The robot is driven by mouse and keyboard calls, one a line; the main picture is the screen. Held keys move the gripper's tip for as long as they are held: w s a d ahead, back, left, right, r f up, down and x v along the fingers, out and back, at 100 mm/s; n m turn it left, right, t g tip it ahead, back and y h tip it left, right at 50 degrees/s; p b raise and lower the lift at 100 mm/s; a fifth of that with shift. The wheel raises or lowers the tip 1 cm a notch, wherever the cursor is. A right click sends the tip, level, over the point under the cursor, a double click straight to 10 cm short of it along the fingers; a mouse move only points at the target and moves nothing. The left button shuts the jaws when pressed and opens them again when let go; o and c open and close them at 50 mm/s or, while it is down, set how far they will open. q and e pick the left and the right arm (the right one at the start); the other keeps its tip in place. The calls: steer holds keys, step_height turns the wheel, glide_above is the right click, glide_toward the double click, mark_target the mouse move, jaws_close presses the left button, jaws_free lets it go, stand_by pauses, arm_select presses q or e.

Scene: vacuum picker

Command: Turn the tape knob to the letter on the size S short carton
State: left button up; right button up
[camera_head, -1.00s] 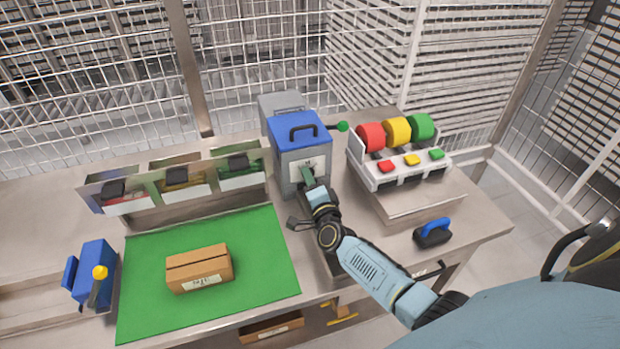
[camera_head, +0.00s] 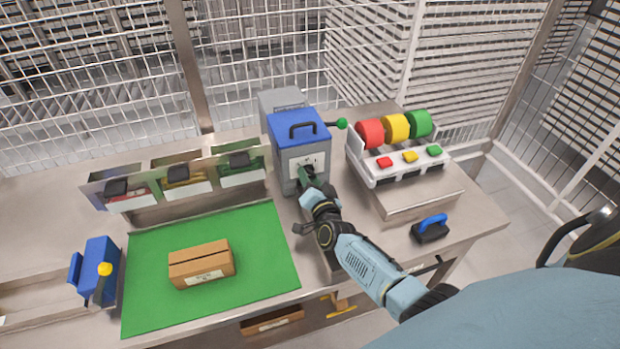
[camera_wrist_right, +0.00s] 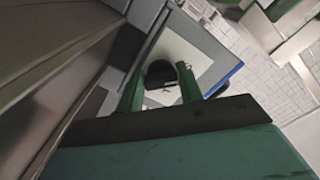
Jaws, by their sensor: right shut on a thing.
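The tape machine (camera_head: 289,150) is a grey box with a blue lid and a black handle, standing at the back middle of the bench. Its knob (camera_wrist_right: 160,74) is dark and sits on a pale dial plate on the front face. My right gripper (camera_head: 308,177) is at that face, and in the right wrist view its two green fingers (camera_wrist_right: 161,92) are closed on the knob. The dial letters are too small to read. A brown carton (camera_head: 201,264) with a white label lies on the green mat (camera_head: 262,287); I cannot read its label. My left gripper is out of view.
Red, yellow and green rolls (camera_head: 396,127) stand in a white dispenser (camera_head: 372,178) to the right. A blue-handled black tool (camera_head: 431,229) lies near the right edge. Three bins (camera_head: 180,180) stand behind the mat. A blue device (camera_head: 98,269) stands to its left.

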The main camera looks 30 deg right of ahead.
stand_by(0.3)
steer(key=o, duration=1)
steer(key=v, duration=1.3)
steer(key=shift+s+a+p, duration=0.1)
steer(key=shift+s+p, duration=0.05)
steer(key=shift+p, duration=0.2)
